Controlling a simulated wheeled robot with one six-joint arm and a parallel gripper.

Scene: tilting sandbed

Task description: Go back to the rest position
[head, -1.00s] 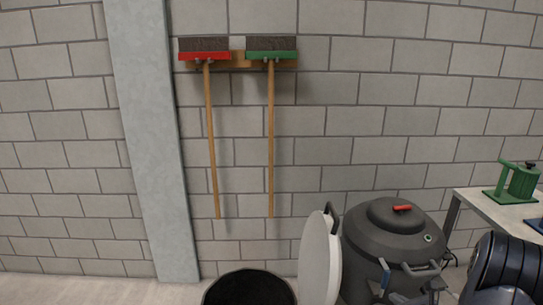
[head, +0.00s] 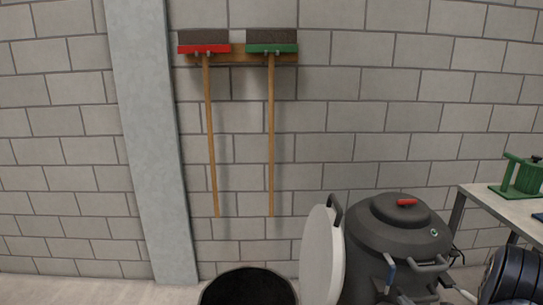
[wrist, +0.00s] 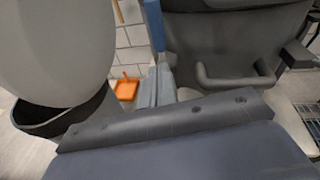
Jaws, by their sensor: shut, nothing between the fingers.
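The task names no object apart from my own arm. My gripper (wrist: 155,86) shows in the wrist view as narrow grey fingers beyond the broad dark wrist part. The fingers look closed together with nothing between them. They point towards the gap between a pale round lid (wrist: 55,50) and a dark grey machine (wrist: 230,45). A blue lever (wrist: 155,25) shows just beyond the fingertips; I cannot tell whether they touch.
A table (head: 500,205) holds a green device (head: 520,177). Two brooms hang on the wall. An orange dustpan (wrist: 126,89) lies beyond.

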